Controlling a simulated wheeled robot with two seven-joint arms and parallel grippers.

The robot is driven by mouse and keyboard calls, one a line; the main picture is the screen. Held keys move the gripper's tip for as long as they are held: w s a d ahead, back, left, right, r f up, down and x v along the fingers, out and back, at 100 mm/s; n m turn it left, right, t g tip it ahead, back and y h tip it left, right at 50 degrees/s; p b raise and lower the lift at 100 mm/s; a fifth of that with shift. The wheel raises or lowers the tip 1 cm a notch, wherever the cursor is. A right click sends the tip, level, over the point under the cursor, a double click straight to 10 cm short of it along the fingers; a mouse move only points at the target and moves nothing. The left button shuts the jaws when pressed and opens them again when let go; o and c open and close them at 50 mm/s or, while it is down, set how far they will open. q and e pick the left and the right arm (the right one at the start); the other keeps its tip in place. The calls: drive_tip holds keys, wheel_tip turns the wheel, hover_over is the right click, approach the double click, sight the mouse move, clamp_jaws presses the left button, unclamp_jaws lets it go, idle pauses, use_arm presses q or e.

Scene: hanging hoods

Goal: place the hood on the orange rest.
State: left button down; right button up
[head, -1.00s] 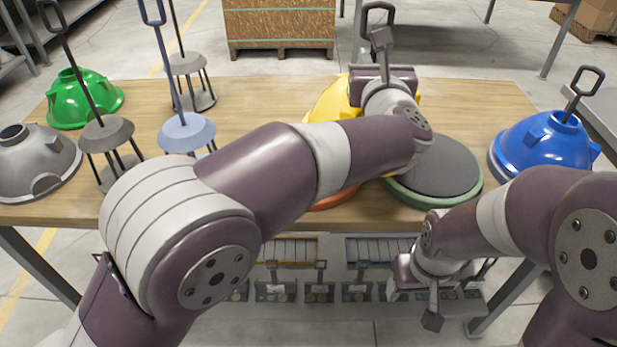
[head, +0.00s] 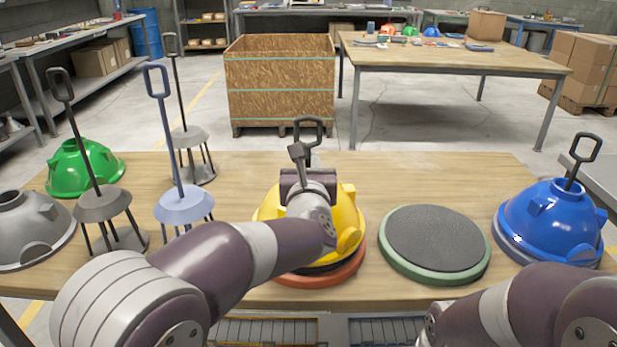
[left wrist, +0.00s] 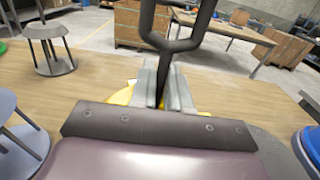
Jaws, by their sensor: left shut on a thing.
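The yellow hood (head: 347,225) hangs or sits over the orange rest (head: 318,279), a round pad showing along the hood's near edge. A dark rim shows between them; I cannot tell whether they touch. My left gripper (head: 309,165) is above the hood and shut on its upright dark handle (head: 319,127). In the left wrist view, the fingers (left wrist: 164,90) close around the handle's stem (left wrist: 163,68), with slivers of yellow hood (left wrist: 122,96) beside them. My forearm hides part of the hood and rest. My right gripper is out of view.
A green rest (head: 436,240) with a dark top is bare, just right of the hood. A blue hood (head: 550,222) stands further right. Green (head: 84,170) and grey (head: 30,232) hoods and several tall-handled stands (head: 183,205) fill the left. The table's back middle (head: 400,175) is clear.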

use_arm(q)
wheel_tip(320, 180, down, 2)
drive_tip(key=shift+f, duration=0.1)
drive_tip(key=shift+f, duration=0.1)
drive_tip(key=c, duration=1.1)
unclamp_jaws()
